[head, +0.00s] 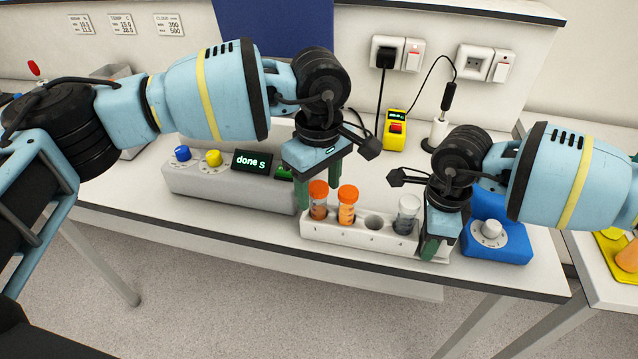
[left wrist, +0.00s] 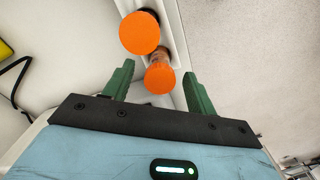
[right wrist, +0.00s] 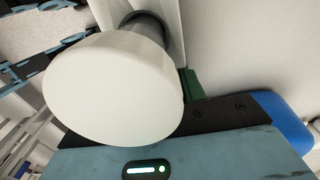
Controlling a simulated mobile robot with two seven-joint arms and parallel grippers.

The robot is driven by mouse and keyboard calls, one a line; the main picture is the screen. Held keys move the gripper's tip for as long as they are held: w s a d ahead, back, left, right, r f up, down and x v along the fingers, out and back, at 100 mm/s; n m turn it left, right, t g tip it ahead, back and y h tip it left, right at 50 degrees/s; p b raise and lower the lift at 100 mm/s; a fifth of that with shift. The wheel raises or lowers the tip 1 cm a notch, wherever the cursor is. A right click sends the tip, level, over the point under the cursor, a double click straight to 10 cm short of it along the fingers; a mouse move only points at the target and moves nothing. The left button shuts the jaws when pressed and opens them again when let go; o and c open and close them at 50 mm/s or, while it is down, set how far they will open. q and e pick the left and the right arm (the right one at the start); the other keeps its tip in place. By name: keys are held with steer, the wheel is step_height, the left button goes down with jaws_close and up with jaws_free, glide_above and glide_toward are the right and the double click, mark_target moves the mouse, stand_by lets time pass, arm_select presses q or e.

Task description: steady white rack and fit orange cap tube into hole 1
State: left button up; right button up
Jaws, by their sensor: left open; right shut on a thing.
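The white rack (head: 330,236) stands near the table's front edge. Two orange cap tubes stand in its left part: an end tube (head: 318,200) and a second tube (head: 347,207). An empty hole (head: 374,222) follows, then a white-capped tube (head: 407,214). My left gripper (head: 319,186) is open around the end tube, and its fingers look apart from the cap. In the left wrist view, one orange cap (left wrist: 159,79) lies between the fingers and a larger-looking one (left wrist: 139,33) beyond. My right gripper (head: 431,248) is shut on the rack's right end. A white cap (right wrist: 112,88) hides most of that grip.
A grey box (head: 215,186) with knobs and a "done" display stands left of the rack. A blue device (head: 497,246) with a dial is close to my right gripper. A yellow device (head: 396,130) stands behind. The front table edge is close to the rack.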

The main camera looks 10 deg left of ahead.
arm_select(q)
step_height(320, 180, up, 12)
stand_by(0.5)
steer(key=shift+f, duration=0.1)
stand_by(0.5)
arm_select(e)
steer(key=o, duration=1.3)
steer(key=shift+c, duration=0.2)
step_height(320, 180, up, 12)
steer(key=shift+r, duration=0.1)
